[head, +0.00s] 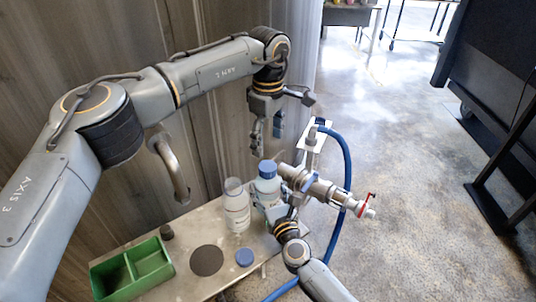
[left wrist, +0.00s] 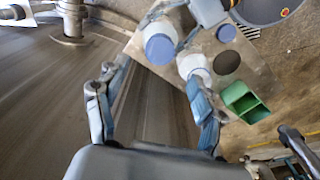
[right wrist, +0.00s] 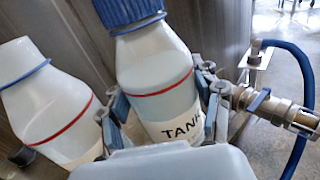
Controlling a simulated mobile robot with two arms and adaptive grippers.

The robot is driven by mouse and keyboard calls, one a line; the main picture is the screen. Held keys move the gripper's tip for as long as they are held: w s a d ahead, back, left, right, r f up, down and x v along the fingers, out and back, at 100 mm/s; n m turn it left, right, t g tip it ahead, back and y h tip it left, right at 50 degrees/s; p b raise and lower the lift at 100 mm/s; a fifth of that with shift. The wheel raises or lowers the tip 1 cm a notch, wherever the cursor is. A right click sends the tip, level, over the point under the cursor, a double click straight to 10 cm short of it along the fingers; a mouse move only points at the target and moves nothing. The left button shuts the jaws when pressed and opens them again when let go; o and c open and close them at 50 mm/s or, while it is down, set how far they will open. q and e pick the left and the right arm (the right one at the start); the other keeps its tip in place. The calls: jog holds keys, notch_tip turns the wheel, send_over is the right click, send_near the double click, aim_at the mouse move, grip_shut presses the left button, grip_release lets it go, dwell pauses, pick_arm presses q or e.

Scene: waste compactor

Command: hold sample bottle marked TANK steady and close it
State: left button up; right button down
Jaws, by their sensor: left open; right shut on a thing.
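The TANK bottle (right wrist: 172,98) is white, with a red line and a blue cap (right wrist: 128,12) on its neck. It stands upright at the bench's right end in the head view (head: 268,187). I cannot tell how tight the cap is. My right gripper (head: 272,208) is shut around the bottle's body, and its fingers flank it in the right wrist view. My left gripper (head: 267,140) is open and empty, pointing down above the capped bottle, apart from it. In the left wrist view the cap (left wrist: 160,49) lies beyond the open fingers.
A second, uncapped bottle (head: 237,208) stands close left of the TANK bottle. A loose blue cap (head: 244,257), a dark disc (head: 207,260) and a green tray (head: 132,270) are on the bench. A metal valve (head: 322,190) with a blue hose (head: 347,160) is close right.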

pick_arm(q)
notch_tip(320, 180, up, 4)
jog(key=shift+f, duration=0.1)
pick_arm(e)
jog(key=shift+c, duration=1)
grip_release()
jog(key=v, duration=1.2)
pick_arm(q)
jog(key=shift+f, duration=0.1)
pick_arm(e)
jog(key=shift+s, duration=0.1)
